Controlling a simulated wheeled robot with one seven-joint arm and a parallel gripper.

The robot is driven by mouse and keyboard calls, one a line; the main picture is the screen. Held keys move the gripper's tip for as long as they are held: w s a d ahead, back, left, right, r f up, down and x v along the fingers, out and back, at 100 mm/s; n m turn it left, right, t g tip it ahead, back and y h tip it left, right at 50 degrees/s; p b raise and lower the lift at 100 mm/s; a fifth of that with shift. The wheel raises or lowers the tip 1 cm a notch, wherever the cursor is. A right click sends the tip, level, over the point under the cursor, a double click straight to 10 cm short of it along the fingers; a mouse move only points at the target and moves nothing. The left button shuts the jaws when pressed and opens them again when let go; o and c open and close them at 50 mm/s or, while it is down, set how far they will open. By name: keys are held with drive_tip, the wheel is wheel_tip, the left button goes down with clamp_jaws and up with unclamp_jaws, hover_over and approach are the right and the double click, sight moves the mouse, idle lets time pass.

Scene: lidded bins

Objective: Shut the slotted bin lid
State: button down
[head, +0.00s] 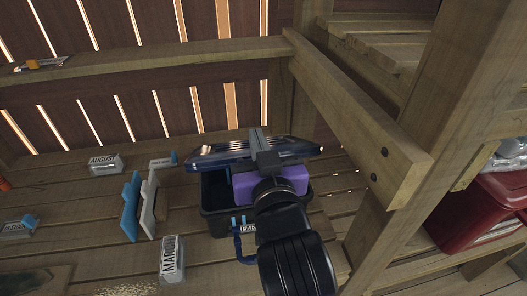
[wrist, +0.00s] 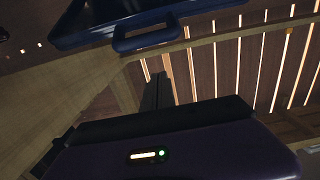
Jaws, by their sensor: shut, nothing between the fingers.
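The slotted bin (head: 213,205) is a dark, open-topped box standing on the wooden planks in the head view. Its dark blue lid (head: 215,154) is raised above the opening, seen nearly edge-on. In the wrist view the lid (wrist: 95,22) is at the top, with a loop handle (wrist: 146,38). My gripper (head: 259,137), with a purple body, is shut and empty. In the head view its fingers overlap the lid; I cannot tell if they touch. In the wrist view the shut fingers (wrist: 157,92) appear apart from the handle. My arm hides the bin's right part.
A wooden post and beam (head: 370,140) stand close on the right. A dark red container (head: 470,215) sits beyond them. Blue and white upright pieces (head: 131,207) and grey labelled blocks (head: 172,258) stand left of the bin. A slatted wall is behind.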

drive_tip(key=shift+s+d+f, duration=0.1)
drive_tip(key=shift+s+f, duration=0.15)
drive_tip(key=shift+f, duration=0.7)
drive_tip(key=shift+s+f, duration=0.2)
drive_tip(key=shift+f, duration=0.75)
drive_tip(key=shift+f, duration=0.1)
